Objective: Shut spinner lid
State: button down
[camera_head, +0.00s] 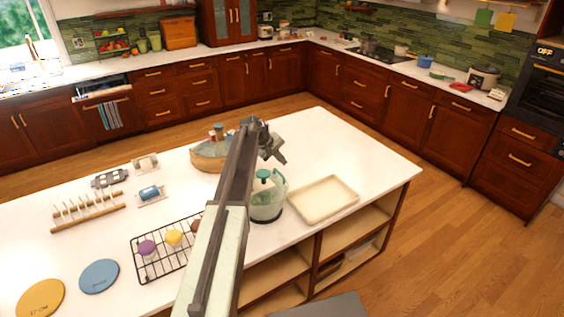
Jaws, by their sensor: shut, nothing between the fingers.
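The salad spinner stands on the island near its right part, with a clear greenish bowl (268,211). Its green lid (264,185) with a darker green knob (263,174) shows at the top of the bowl. My arm hides the spinner's left side, and I cannot tell whether the lid sits flat on the rim or is raised. My gripper (279,157) is above and slightly to the right of the knob in the picture, apart from it. It is shut and empty.
A cream tray (323,199) lies close right of the spinner. A round wooden container (208,160) with items stands behind left. A black wire rack (150,267) with small colored items and round boards (99,276) lie front left. The island's far right top is clear.

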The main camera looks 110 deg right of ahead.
notch_tip(320, 180, up, 10)
jog(key=s+p, duration=0.2)
jog(key=p, duration=0.6)
jog(key=shift+s+d+r+p, duration=0.15)
jog(key=shift+s+d+p, duration=0.1)
jog(key=shift+p, duration=0.1)
